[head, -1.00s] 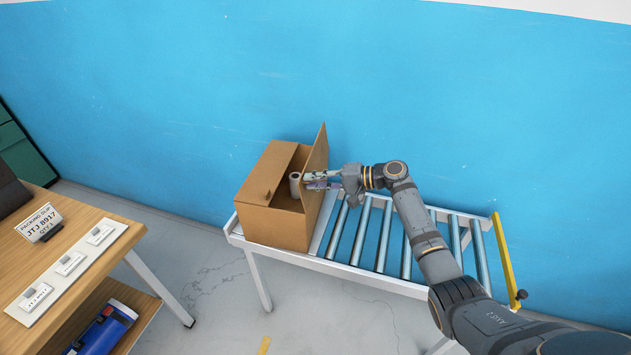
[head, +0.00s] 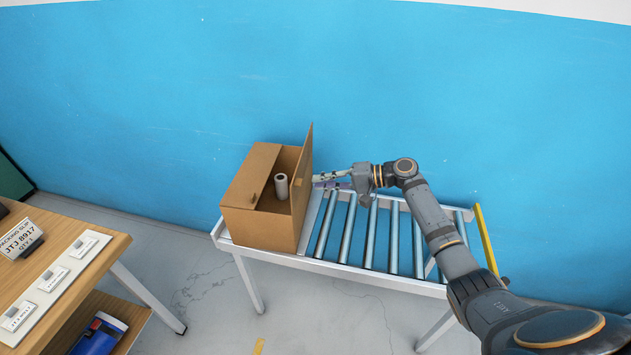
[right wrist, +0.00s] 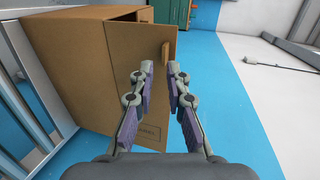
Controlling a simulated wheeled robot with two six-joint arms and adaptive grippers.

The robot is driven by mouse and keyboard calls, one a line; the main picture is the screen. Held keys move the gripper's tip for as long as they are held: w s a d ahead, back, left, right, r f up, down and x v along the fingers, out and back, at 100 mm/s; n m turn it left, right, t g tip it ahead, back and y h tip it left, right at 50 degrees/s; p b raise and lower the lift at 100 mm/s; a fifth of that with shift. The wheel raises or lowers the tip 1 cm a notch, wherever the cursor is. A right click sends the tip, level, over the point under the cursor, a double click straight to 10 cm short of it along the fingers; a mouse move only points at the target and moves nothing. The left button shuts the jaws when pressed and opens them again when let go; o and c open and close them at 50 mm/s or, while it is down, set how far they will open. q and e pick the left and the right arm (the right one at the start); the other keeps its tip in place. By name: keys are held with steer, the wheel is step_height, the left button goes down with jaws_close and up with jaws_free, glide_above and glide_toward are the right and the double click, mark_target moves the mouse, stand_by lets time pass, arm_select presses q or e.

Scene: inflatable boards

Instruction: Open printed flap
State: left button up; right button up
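A brown cardboard box (head: 258,228) stands on the left end of a roller conveyor. Its right-hand flap (head: 306,160) stands upright, and the box top is partly open beside it. The right wrist view shows the fingertips (right wrist: 160,68) spread in front of the flap; contact cannot be told. My left gripper is not in view.
The conveyor's rollers (head: 371,235) are bare to the right, up to a yellow end bar (head: 486,240). A wooden table (head: 85,290) with a packing slip sign (head: 20,240) stands at the left.

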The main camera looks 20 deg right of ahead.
steer(key=v, duration=0.5)
steer(key=shift+s+d+f+p, duration=0.15)
steer(key=shift+f+p, duration=0.05)
steer(key=shift+p, duration=0.1)
stand_by(0.4)
steer(key=v, duration=1.2)
steer(key=shift+f, duration=0.1)
